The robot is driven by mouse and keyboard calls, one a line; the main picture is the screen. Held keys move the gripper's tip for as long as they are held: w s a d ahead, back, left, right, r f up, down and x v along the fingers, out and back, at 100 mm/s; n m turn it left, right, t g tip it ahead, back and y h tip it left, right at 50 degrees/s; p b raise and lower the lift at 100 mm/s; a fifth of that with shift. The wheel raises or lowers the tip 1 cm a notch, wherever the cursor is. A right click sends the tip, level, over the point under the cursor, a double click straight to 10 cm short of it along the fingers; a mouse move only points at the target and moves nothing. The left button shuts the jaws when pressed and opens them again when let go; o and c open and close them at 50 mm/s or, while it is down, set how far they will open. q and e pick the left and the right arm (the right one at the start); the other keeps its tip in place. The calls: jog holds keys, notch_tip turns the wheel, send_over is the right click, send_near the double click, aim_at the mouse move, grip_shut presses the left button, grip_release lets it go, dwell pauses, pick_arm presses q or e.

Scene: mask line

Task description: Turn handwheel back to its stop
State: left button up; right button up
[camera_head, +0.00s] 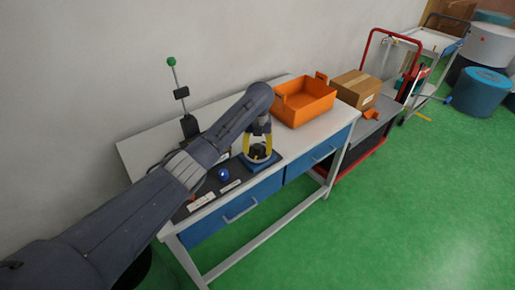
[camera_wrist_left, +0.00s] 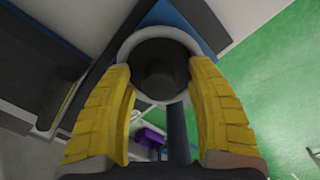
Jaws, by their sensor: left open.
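The handwheel (camera_wrist_left: 128,44) shows in the left wrist view as a pale grey ring around a dark round middle. In the head view, a dark round part (camera_head: 258,151) sits on a blue base (camera_head: 264,165) at the bench's front, between my yellow fingers. My left gripper (camera_head: 258,156) points down over it. In the left wrist view the open fingers (camera_wrist_left: 160,66) stand on either side of the ring, their tips close to its rim. I cannot tell whether they touch it. My right gripper is not in view.
An orange bin (camera_head: 304,103) stands right of my left gripper on the bench. A blue ball (camera_head: 223,174) lies to the left, near white labels (camera_head: 202,202). A post with a green knob (camera_head: 172,62) rises at the back. A cart with a cardboard box (camera_head: 356,88) stands right.

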pick_arm(q)
jog(key=shift+c, duration=0.2)
grip_shut()
dwell(0.3)
jog(key=shift+n, duration=0.3)
